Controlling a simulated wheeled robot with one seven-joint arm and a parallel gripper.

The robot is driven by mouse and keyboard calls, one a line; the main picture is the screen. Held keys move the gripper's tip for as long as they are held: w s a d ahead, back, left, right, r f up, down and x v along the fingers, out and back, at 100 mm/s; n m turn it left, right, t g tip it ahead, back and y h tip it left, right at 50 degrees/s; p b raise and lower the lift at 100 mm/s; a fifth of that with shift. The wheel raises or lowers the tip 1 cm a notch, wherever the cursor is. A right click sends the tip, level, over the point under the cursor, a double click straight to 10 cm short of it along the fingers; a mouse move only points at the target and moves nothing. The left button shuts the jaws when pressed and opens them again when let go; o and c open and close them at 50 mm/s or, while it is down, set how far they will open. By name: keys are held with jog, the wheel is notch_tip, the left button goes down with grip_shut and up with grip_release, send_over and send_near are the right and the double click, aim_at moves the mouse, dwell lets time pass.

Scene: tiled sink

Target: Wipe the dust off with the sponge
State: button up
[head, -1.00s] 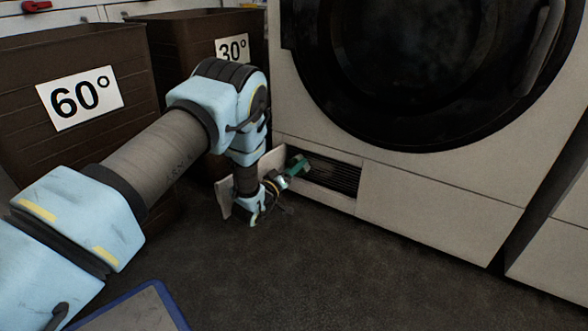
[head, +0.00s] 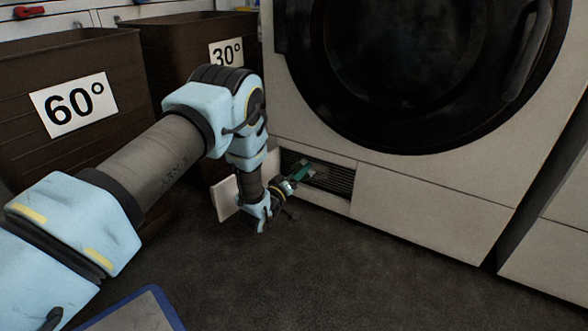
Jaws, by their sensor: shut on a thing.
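The grille (head: 342,181) is a dark slatted opening low on the front of the white washing machine (head: 430,200). My gripper (head: 291,184) is low in front of the grille's left part and shut on a green thing, which I take for the sponge (head: 303,173). The sponge lies over the left part of the slats and seems to touch them, though the exact contact is too small to tell. Dust on the slats cannot be made out at this size. My wrist hides the area left of the grille.
A pale flap or panel (head: 224,198) stands out left of my wrist, close to it. Two brown bins, marked 60° (head: 40,155) and 30° (head: 185,50), stand at the left. A blue-edged flat thing (head: 140,310) is at the bottom. The dark floor (head: 360,280) in front is clear.

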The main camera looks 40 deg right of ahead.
aim_at(327, 173)
jog(key=shift+s+d+p, duration=0.1)
jog(key=shift+s+d, duration=0.1)
jog(key=shift+s, duration=0.5)
jog(key=shift+s+d+p, duration=0.15)
jog(key=shift+s+d, duration=0.1)
jog(key=shift+s, duration=0.4)
jog(key=shift+s+d+p, duration=0.1)
jog(key=shift+s+d, duration=0.1)
jog(key=shift+s, duration=0.5)
jog(key=shift+s+d+p, duration=0.2)
jog(key=shift+s, duration=0.7)
jog(key=shift+s+d+p, duration=0.2)
jog(key=shift+s, duration=0.65)
jog(key=shift+w+d, duration=0.1)
